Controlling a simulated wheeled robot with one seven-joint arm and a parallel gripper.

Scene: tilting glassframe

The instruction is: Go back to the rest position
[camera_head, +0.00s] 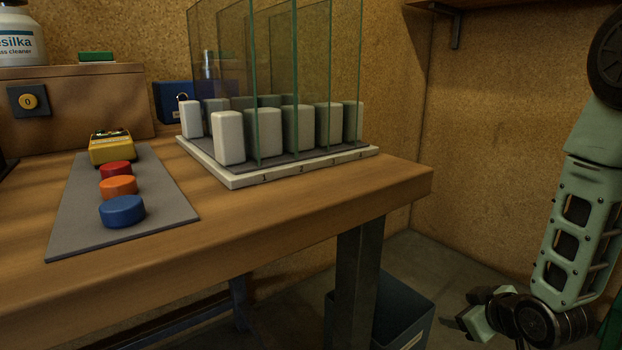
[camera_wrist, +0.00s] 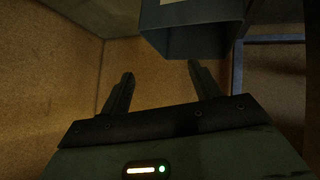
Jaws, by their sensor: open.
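My gripper (camera_wrist: 160,85) is open in the wrist view, with its two dark fingers apart and nothing between them. A dark bin stands just beyond the fingers at the top of that view. In the head view my arm hangs folded at the right side, and the gripper end (camera_head: 463,322) is low, beside the table and clear of it. The fingertips are hard to make out there.
The wooden table (camera_head: 300,225) holds a glass rack (camera_head: 232,182) with upright panes. A grey mat (camera_head: 70,225) carries blue (camera_head: 122,211), orange (camera_head: 118,186) and red (camera_head: 116,170) pucks and a yellow device (camera_head: 111,148). A bin (camera_head: 405,315) stands under the table.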

